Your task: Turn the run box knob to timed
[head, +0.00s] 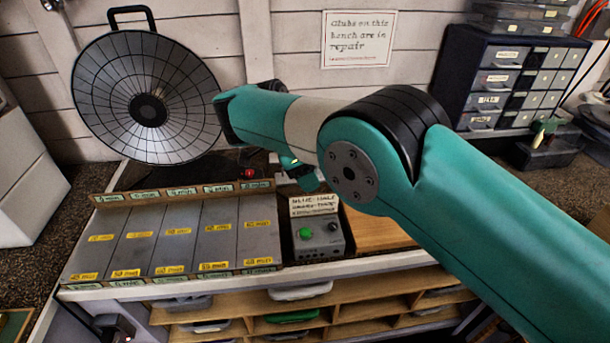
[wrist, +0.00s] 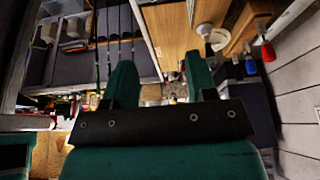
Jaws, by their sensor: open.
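The run box (head: 320,248) is a small grey box on the bench, with a green button (head: 305,233) on its left and a small dark knob (head: 333,227) on its right. The knob's setting is too small to read. A printed card (head: 314,205) stands behind the box. My gripper (wrist: 161,84) is open in the wrist view, with two teal fingers apart and nothing seen between them. In the head view my arm passes above and behind the box, and the jaws cannot be made out there. The run box cannot be made out in the wrist view.
A sloped grey rack (head: 195,242) with yellow labels lies left of the box. A round heater-like dish (head: 148,108) stands behind it. A wooden board (head: 375,232) lies to the right. A drawer cabinet (head: 510,80) stands at the back right. Shelves lie below the bench edge.

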